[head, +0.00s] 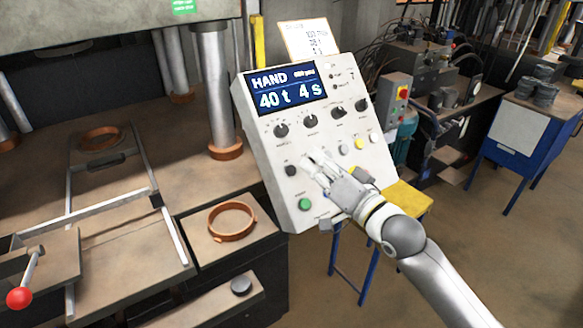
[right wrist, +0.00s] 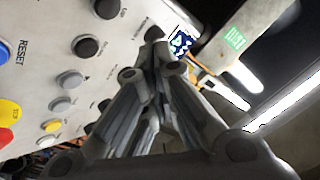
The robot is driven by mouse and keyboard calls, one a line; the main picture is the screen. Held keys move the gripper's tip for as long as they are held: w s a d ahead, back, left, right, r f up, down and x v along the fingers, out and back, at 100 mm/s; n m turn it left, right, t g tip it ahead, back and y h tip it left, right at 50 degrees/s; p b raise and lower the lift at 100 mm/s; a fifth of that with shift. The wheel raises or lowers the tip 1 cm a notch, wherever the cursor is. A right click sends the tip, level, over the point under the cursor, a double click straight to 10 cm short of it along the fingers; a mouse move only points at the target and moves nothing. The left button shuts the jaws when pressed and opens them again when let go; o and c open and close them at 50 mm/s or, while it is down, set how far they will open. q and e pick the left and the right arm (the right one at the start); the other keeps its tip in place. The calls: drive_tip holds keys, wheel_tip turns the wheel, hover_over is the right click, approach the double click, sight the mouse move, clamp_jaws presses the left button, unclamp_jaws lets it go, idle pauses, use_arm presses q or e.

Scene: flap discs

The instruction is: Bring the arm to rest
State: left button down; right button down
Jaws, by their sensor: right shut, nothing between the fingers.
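My right arm (head: 435,275) reaches in from the lower right in the head view. Its gripper (head: 312,160) is in front of the lower half of a pale control panel (head: 262,150), and hides part of it. The fingers are shut and empty. In the right wrist view the shut fingertips (right wrist: 157,48) are close to the panel face (right wrist: 60,35), beside its black knobs; I cannot tell whether they touch it. The panel screen (head: 287,88) reads HAND, 40 t, 4 s. My left gripper is in neither view.
A press with a steel column (head: 207,75) and a bed (head: 45,160) stands at the left. A copper-coloured ring (head: 232,221) lies on a plate left of the panel. A yellow-topped stand (head: 408,198) is behind my arm. Open floor (head: 500,250) lies at the right.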

drive_tip(key=s+d+f+n+g+h, duration=0.1)
drive_tip(key=s+d+f+g+h, duration=0.4)
drive_tip(key=s+f, duration=0.7)
drive_tip(key=s+d+f+g+h, duration=0.2)
drive_tip(key=s+d+f+h, duration=0.2)
drive_tip(key=s+d+f, duration=0.7)
drive_tip(key=s+d+f+n+g+h, duration=0.1)
drive_tip(key=s+d+f+g+h, duration=0.25)
drive_tip(key=s+f, duration=0.65)
drive_tip(key=s+f+g+b, duration=0.1)
drive_tip(key=s+f+b, duration=0.1)
drive_tip(key=f, duration=1.2)
drive_tip(key=s+f+g+b, duration=0.1)
drive_tip(key=s+f+b, duration=0.1)
drive_tip(key=f, duration=1.2)
drive_tip(key=s+d+f+g+b, duration=0.1)
drive_tip(key=s+d+f+b, duration=0.1)
drive_tip(key=s+f, duration=1.3)
wheel_tip(320, 180, down, 3)
drive_tip(key=shift+s+r+n+b, duration=0.1)
drive_tip(key=shift+s+n+b, duration=0.2)
drive_tip(key=shift+s, duration=0.05)
